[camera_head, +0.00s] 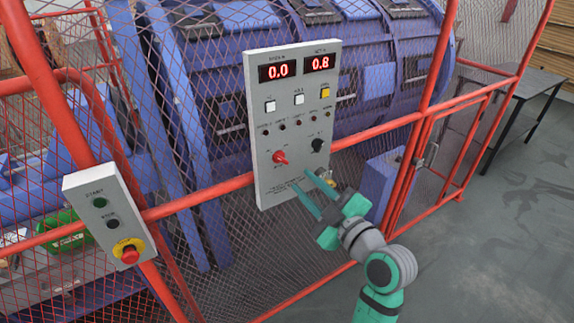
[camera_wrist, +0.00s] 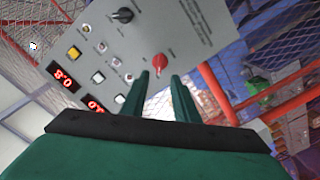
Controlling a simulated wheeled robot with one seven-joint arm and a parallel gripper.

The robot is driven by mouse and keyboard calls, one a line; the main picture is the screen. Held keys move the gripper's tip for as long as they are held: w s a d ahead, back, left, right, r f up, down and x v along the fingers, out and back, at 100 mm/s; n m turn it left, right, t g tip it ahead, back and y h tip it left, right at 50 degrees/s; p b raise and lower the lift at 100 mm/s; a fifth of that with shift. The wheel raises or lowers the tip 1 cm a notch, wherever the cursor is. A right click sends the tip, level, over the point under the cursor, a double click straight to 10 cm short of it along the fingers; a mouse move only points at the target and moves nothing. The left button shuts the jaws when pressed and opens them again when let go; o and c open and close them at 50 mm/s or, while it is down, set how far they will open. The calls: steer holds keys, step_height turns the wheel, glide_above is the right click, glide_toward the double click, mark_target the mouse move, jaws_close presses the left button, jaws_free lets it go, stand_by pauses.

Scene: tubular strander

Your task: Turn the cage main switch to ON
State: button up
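A grey control panel (camera_head: 298,92) hangs on the red cage frame. Low on it is a red rotary switch (camera_head: 281,158), with a black rotary knob (camera_head: 317,145) to its right and a little higher. The labels are too small to read, so I cannot tell which is marked as main switch. My gripper (camera_head: 302,179) is at the lower part of the panel, below and right of the red switch. In the wrist view, the red switch (camera_wrist: 160,63) shows just beyond the gap between my fingertips (camera_wrist: 160,78). The fingers are apart, with nothing between them.
The panel has two red displays (camera_head: 299,67) reading 0.0 and 0.8, with several buttons below. A smaller box (camera_head: 107,215) with start and stop buttons and a red emergency button (camera_head: 129,253) is at the left. Red mesh fencing surrounds the blue machine (camera_head: 215,50).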

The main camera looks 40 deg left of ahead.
mark_target(283, 161)
steer(key=x, duration=0.9)
steer(key=shift+w+a, duration=0.1)
steer(key=shift+a, duration=0.05)
jaws_close()
